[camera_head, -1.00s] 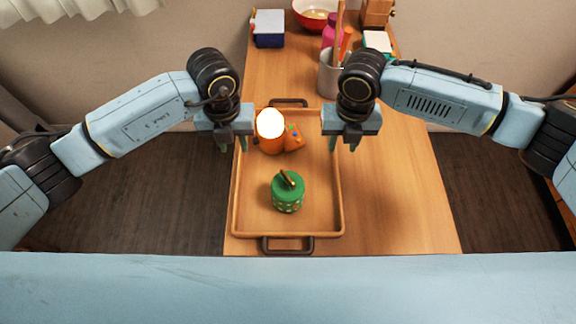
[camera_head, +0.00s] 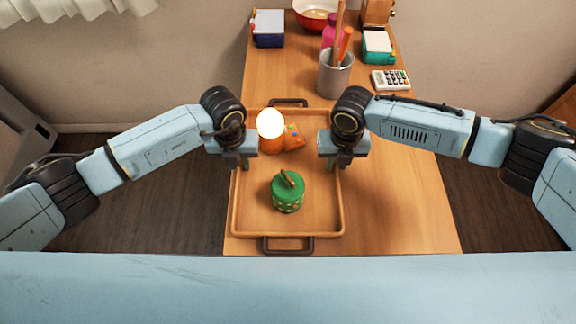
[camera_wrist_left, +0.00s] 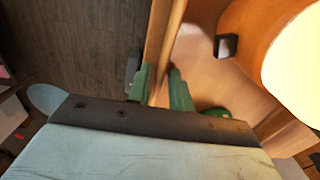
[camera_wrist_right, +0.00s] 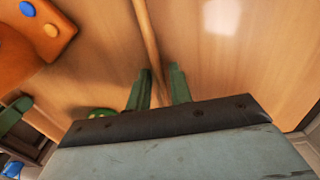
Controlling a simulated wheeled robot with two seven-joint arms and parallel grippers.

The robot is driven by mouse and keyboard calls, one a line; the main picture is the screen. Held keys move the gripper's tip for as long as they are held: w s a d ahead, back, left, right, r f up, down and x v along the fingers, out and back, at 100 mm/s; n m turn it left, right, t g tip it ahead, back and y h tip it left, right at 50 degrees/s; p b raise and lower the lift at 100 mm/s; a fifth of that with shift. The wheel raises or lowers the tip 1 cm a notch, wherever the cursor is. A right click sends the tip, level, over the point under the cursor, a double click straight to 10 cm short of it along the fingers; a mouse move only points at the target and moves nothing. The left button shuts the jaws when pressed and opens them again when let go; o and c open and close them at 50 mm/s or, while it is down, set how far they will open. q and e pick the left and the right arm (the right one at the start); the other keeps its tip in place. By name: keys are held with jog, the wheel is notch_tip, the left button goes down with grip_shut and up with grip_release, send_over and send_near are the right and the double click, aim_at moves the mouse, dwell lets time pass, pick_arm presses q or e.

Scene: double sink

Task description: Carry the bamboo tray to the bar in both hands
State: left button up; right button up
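The bamboo tray (camera_head: 258,222) lies on the wooden table, a dark handle at each short end. My left gripper (camera_head: 240,164) is at its left long side, and my right gripper (camera_head: 337,164) is at its right long side. In the left wrist view the tray rim (camera_wrist_left: 166,40) runs between the parted green fingers (camera_wrist_left: 160,88). In the right wrist view the rim (camera_wrist_right: 147,40) also runs between parted fingers (camera_wrist_right: 159,88). Both grippers look open; contact with the rim cannot be told. I cannot pick out a bar.
On the tray stand a glowing orange lamp (camera_head: 271,126), an orange piece with coloured buttons (camera_head: 294,137) and a green lidded pot (camera_head: 287,194). Behind it are a grey utensil cup (camera_head: 335,78), a calculator (camera_head: 391,80) and a red bowl (camera_head: 315,14). Bare tabletop lies right of the tray.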

pick_arm(q)
grip_shut()
pick_arm(e)
grip_shut()
pick_arm(q)
jog(key=shift+r, duration=0.2)
pick_arm(e)
jog(key=shift+w+r, duration=0.1)
jog(key=shift+r, duration=0.1)
